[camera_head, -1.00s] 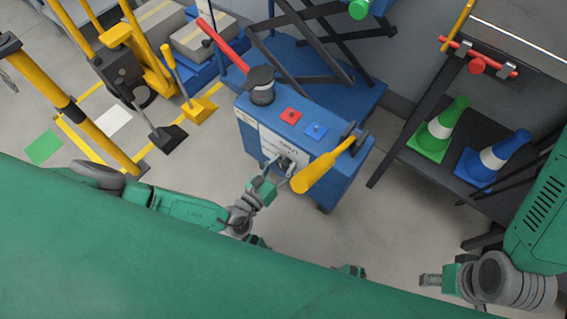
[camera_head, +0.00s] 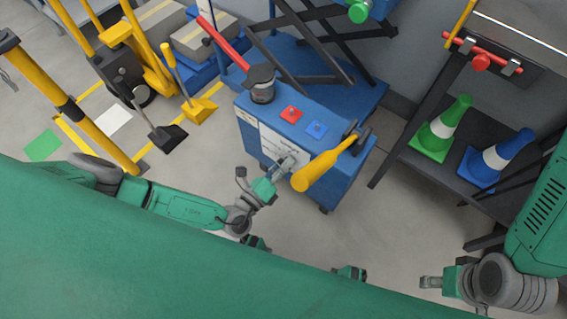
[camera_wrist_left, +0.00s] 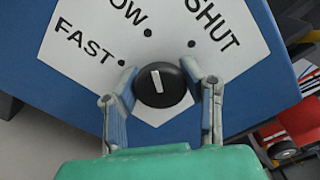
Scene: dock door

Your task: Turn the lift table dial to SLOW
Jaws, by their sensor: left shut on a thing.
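The dial (camera_wrist_left: 160,85) is a round black knob with a white pointer line, on a white label (camera_wrist_left: 90,40) on the blue lift table (camera_head: 330,190). The label reads FAST, a partly cut-off word ending in OW, and SHUT, each with a dot. The pointer points up and slightly left, at the dot by OW. My left gripper (camera_wrist_left: 163,98) is shut on the dial, one finger on each side. In the head view my left gripper (camera_head: 284,166) is at the table's front panel and hides the dial. My right gripper (camera_head: 430,282) is at lower right, away from the table; its fingers are unclear.
A yellow handle (camera_head: 322,168) sticks out close to the right of my left gripper. A red lever (camera_head: 222,42), a red button (camera_head: 291,113) and a blue button (camera_head: 316,129) are on the table's top. A dark shelf (camera_head: 420,165) with green and blue cones stands at right.

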